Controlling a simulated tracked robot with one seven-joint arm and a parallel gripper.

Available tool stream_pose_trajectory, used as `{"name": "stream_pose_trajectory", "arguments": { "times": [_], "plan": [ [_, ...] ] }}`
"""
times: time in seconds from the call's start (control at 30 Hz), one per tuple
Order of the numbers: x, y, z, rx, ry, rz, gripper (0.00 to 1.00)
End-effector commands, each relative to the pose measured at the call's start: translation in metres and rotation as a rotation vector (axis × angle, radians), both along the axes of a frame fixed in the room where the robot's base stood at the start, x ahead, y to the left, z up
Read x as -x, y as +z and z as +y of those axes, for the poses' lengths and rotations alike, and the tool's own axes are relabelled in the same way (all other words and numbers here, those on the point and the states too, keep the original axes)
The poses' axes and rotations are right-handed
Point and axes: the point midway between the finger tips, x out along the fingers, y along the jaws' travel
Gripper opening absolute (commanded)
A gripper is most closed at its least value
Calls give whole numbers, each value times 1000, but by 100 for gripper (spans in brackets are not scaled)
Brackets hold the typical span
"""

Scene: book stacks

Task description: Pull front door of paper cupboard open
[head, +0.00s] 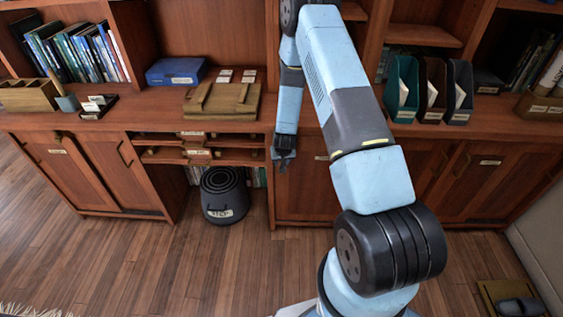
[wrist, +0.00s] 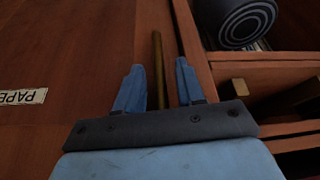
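The paper cupboard's front door (wrist: 60,50) is a reddish-brown wood panel that looks closed. It fills the left of the wrist view, with a white label (wrist: 22,97) reading "PAPE…" upside down. In the head view the door (head: 300,195) is partly hidden behind my arm. A brass bar handle (wrist: 157,60) stands near the door's edge. My gripper (wrist: 159,75) is open, with one finger on each side of the handle and gaps showing on both sides. In the head view my gripper (head: 283,162) hangs down in front of the door's upper left; the handle is hidden there.
A dark round bin (head: 224,196) stands in the open bay left of the door. Other cupboard doors (head: 75,175) flank both sides. The wooden floor (head: 170,265) in front is mostly clear. Slippers on a mat (head: 515,300) lie at lower right.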

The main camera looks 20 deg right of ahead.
Motion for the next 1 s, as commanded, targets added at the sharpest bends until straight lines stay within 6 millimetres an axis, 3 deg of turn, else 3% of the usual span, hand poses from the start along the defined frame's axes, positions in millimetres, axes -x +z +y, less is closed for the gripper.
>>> {"name": "stream_pose_trajectory", "arguments": {
  "times": [0.3,0.7,1.0],
  "plan": [
    [-1,-2,0,0,0,0,38],
    [-1,-2,0,0,0,0,1],
    [-1,-2,0,0,0,0,0]
  ]
}}
